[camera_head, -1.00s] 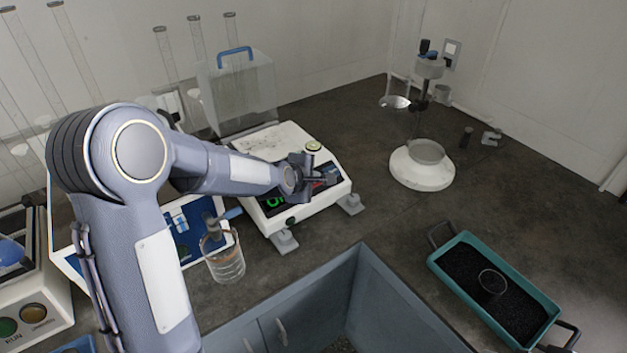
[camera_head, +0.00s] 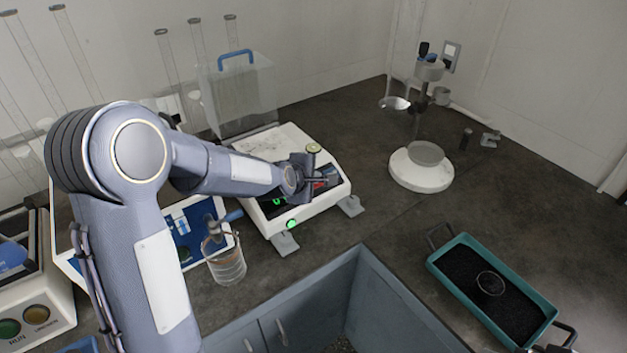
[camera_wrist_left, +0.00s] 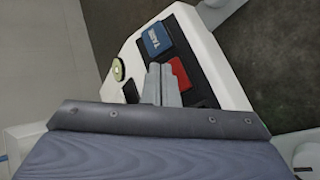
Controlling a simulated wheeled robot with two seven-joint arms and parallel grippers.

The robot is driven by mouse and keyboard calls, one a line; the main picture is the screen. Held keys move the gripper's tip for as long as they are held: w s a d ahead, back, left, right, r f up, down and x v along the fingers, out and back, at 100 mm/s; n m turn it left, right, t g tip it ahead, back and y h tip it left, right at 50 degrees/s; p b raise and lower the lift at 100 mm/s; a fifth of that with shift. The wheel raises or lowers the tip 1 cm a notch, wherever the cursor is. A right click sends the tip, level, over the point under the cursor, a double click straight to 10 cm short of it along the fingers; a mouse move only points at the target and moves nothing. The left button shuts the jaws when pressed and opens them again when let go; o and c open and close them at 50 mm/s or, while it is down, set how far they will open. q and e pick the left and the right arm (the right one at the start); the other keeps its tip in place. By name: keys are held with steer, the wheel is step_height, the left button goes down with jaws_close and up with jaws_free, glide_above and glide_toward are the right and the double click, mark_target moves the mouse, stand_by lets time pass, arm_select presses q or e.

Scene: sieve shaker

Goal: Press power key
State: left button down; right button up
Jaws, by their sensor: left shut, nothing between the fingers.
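A white balance (camera_head: 318,207) with a dark front panel stands on the bench. A round green light (camera_head: 291,224) glows on its front; part of a green display (camera_head: 278,201) shows past my arm. In the left wrist view its panel has a red key (camera_wrist_left: 180,73) and a blue key marked TARE (camera_wrist_left: 156,39). My left gripper (camera_head: 318,180) is over the panel. In the left wrist view its fingers (camera_wrist_left: 162,80) are together and empty, with their tips beside the red key; I cannot tell whether they touch it. My right gripper is out of view.
A glass beaker (camera_head: 226,265) stands close below my left forearm. A clear box with a blue handle (camera_head: 235,51) is behind the balance. A white-based stand (camera_head: 422,175) and a teal tray of dark grains (camera_head: 447,278) are to the right. Bare bench lies between.

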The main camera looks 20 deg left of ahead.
arm_select(q)
step_height(320, 180, up, 5)
steer(key=s+d+p, duration=0.1)
steer(key=d+p, duration=0.1)
steer(key=p, duration=0.4)
steer(key=shift+s+r, duration=0.2)
steer(key=shift+s, duration=0.15)
steer(key=s+a+r+m+g+h, duration=0.15)
steer(key=s+r+m, duration=0.25)
steer(key=s, duration=0.5)
steer(key=s+a+r+m+g+h, duration=0.1)
steer(key=s+a+r+m, duration=0.1)
steer(key=s+r+m, duration=0.45)
steer(key=s+f+m+g, duration=0.1)
steer(key=s+f+m, duration=0.1)
steer(key=s, duration=0.7)
steer(key=s+f+m+g, duration=0.1)
steer(key=s+m, duration=0.3)
steer(key=s, duration=0.5)
steer(key=shift+s+a+f+y, duration=0.25)
steer(key=shift+f+y, duration=0.1)
steer(key=shift+f, duration=0.4)
